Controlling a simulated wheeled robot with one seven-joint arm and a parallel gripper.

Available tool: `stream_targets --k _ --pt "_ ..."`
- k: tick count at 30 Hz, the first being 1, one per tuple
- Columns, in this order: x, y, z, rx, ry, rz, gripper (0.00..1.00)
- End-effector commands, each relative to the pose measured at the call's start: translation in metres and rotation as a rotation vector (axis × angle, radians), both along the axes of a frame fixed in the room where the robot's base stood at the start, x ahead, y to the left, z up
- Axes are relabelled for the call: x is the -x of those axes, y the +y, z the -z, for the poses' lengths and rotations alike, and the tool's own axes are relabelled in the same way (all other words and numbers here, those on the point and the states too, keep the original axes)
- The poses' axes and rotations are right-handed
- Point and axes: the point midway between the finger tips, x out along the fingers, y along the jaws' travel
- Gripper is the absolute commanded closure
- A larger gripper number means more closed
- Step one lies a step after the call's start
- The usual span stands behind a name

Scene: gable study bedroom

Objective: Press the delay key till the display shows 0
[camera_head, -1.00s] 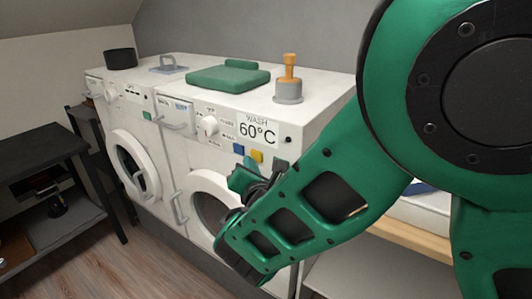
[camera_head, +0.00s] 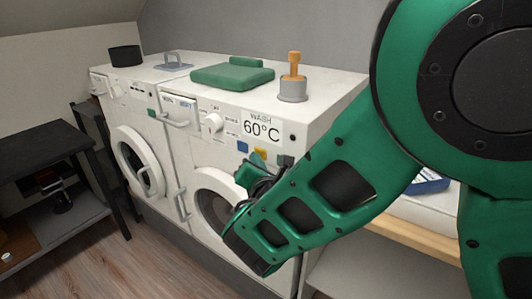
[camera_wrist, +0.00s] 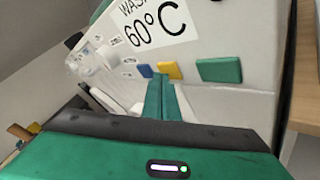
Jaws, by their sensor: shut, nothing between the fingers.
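The right washing machine has a white display (camera_head: 262,128) reading "WASH 60°C"; it also shows, tilted and cut off, in the wrist view (camera_wrist: 152,22). Below it sit a blue key (camera_wrist: 145,71), a yellow key (camera_wrist: 171,70) and a green key (camera_wrist: 219,70). No key's label is readable, so I cannot tell which one is delay. My gripper (camera_wrist: 160,76) is shut and empty. Its green fingertips appear just below the blue and yellow keys in the wrist view; contact cannot be told. In the head view my gripper (camera_head: 254,165) is partly hidden by my arm.
A second washer (camera_head: 128,125) stands on the left. A wooden-edged shelf (camera_head: 410,237) is at right. Open floor lies in front.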

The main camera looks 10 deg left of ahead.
Motion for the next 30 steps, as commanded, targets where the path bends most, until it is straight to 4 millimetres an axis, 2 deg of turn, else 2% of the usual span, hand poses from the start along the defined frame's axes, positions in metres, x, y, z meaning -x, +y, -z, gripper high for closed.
stream_targets --k 20,30 --pt "-0.004 -0.002 0.0 0.0 0.0 0.001 1.0" --pt "0.008 0.003 0.0 0.001 0.0 0.0 1.0"
